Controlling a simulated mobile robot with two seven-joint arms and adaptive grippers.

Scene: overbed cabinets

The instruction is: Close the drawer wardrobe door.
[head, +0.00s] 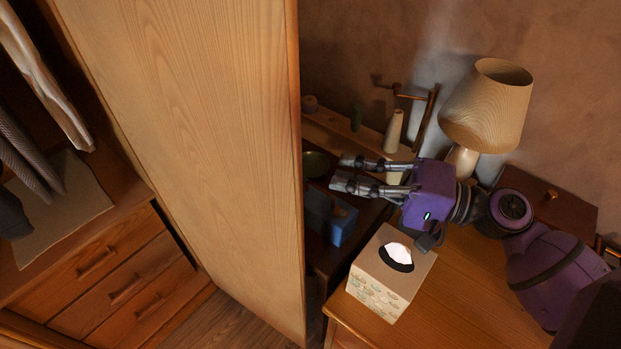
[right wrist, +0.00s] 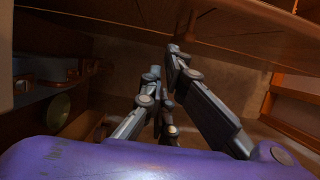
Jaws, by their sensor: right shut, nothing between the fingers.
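The wardrobe door (head: 215,150) is a tall light-wood panel that stands open in the middle of the head view, swung out from the wardrobe. The wardrobe (head: 130,225) is at the left, with its inside exposed. My right gripper (head: 342,172) is purple with grey fingers. It is to the right of the door, its fingers pointing left toward the door's edge with a small visible gap. In the right wrist view its fingers (right wrist: 165,64) are close together and hold nothing. My left gripper is not in view.
Clothes (head: 45,85) hang in the wardrobe above drawers (head: 125,290). A tissue box (head: 375,295) sits on the wooden cabinet top (head: 470,290) just below my right gripper. A lamp (head: 487,105) and a white vase (head: 394,130) stand behind it. A blue box (head: 343,225) is near the door.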

